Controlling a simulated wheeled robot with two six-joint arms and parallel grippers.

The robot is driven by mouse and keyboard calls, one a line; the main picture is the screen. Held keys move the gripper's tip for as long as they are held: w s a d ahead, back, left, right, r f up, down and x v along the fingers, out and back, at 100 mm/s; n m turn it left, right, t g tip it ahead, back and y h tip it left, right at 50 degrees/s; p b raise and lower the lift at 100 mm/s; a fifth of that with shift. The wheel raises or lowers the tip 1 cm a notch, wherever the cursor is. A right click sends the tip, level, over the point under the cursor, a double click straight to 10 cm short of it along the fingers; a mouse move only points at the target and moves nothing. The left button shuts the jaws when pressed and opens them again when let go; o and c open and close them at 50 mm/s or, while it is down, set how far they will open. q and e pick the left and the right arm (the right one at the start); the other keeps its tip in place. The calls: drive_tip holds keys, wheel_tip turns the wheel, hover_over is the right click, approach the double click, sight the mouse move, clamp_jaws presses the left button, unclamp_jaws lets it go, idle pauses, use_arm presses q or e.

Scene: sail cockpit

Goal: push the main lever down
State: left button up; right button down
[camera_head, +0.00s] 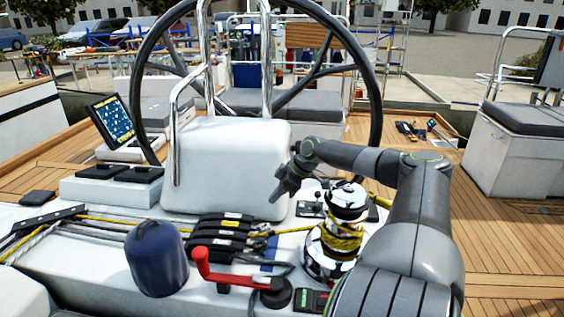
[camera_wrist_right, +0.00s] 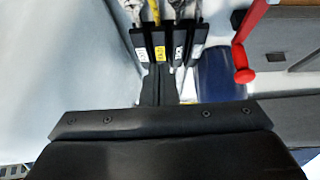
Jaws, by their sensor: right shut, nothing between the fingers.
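A bank of black clutch levers (camera_head: 222,236) with small white and yellow labels sits on the white cockpit deck, below the wheel pedestal. The labels are too small to read for certain, so I cannot tell surely which one is the main lever. In the right wrist view the bank (camera_wrist_right: 180,42) shows past my fingers, one lever carrying a yellow label (camera_wrist_right: 160,53). My right gripper (camera_head: 278,197) is shut and empty, pointing down in front of the pedestal, above and right of the bank, apparently apart from it. Its dark fingers also show in the wrist view (camera_wrist_right: 159,88). My left gripper is out of view.
A red-handled crank (camera_head: 214,274) and a blue cylinder (camera_head: 157,259) stand in front of the bank. A chrome winch (camera_head: 338,236) with yellow rope stands to its right. The white pedestal (camera_head: 226,166) and steering wheel (camera_head: 374,75) rise behind.

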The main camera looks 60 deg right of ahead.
drive_tip(key=shift+p+v, duration=0.8)
drive_tip(key=shift+v, duration=1)
drive_tip(key=shift+w+a, duration=0.1)
drive_tip(key=shift+a, duration=0.05)
